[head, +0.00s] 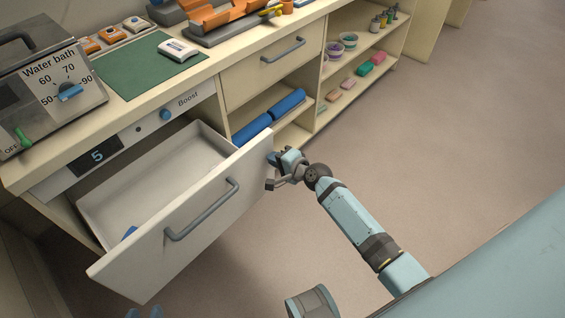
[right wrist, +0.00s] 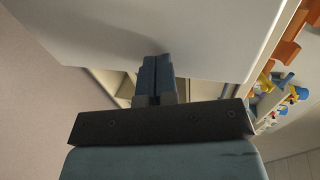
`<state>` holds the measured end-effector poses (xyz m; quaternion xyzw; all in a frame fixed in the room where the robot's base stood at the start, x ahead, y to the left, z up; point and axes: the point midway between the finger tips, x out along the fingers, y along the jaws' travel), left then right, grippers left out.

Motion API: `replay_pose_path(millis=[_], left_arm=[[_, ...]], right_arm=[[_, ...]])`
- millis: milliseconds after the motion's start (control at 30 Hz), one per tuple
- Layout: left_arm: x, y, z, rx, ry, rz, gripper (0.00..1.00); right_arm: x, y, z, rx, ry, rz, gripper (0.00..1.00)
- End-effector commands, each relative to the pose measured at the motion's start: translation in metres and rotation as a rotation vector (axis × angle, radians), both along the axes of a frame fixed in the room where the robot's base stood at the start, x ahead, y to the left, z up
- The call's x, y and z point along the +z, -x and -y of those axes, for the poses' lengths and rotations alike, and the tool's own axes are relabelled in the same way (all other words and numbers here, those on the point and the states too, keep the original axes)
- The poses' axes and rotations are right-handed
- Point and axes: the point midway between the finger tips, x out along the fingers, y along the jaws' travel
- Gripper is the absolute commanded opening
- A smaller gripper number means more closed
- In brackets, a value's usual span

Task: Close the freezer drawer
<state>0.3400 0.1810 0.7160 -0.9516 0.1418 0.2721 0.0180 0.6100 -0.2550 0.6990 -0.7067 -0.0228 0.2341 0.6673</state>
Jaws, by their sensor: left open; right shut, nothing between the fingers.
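The freezer drawer (head: 215,215) is pulled far out below a control panel (head: 125,135) with a "5" display and "Boost" label. Its cream front has a grey bar handle (head: 203,210). A small blue item (head: 130,233) lies inside the drawer. My right gripper (head: 277,160) is shut and empty at the upper right end of the drawer front. In the right wrist view its fingers (right wrist: 155,72) lie against or just off the pale front panel (right wrist: 160,30); contact is unclear.
The counter above carries a water bath (head: 50,90), a green mat (head: 145,68) and orange racks (head: 215,12). A closed drawer (head: 270,65) and a shelf with blue rolls (head: 288,101) are right of the freezer. The floor (head: 440,150) on the right is clear.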

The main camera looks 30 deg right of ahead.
Motion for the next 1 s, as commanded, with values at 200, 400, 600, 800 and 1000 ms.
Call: replay_pose_path(millis=[200, 400, 600, 800, 1000], left_arm=[[0.000, 0.000, 0.000, -0.001, 0.001, 0.000, 0.43], [0.000, 0.000, 0.000, -0.001, 0.001, 0.000, 0.43], [0.000, 0.000, 0.000, -0.001, 0.001, 0.001, 0.43], [-0.002, 0.000, 0.000, -0.001, 0.003, 0.002, 0.43], [-0.006, -0.001, 0.001, -0.002, 0.013, 0.012, 0.43]], right_arm=[[0.000, -0.001, -0.001, 0.000, 0.000, 0.000, 0.00], [0.000, -0.002, -0.001, 0.000, 0.000, 0.001, 0.00], [0.001, -0.017, -0.007, 0.000, -0.002, 0.002, 0.00], [0.001, -0.054, -0.021, 0.000, -0.002, 0.002, 0.00], [-0.001, -0.105, -0.041, 0.000, -0.002, 0.003, 0.00]])
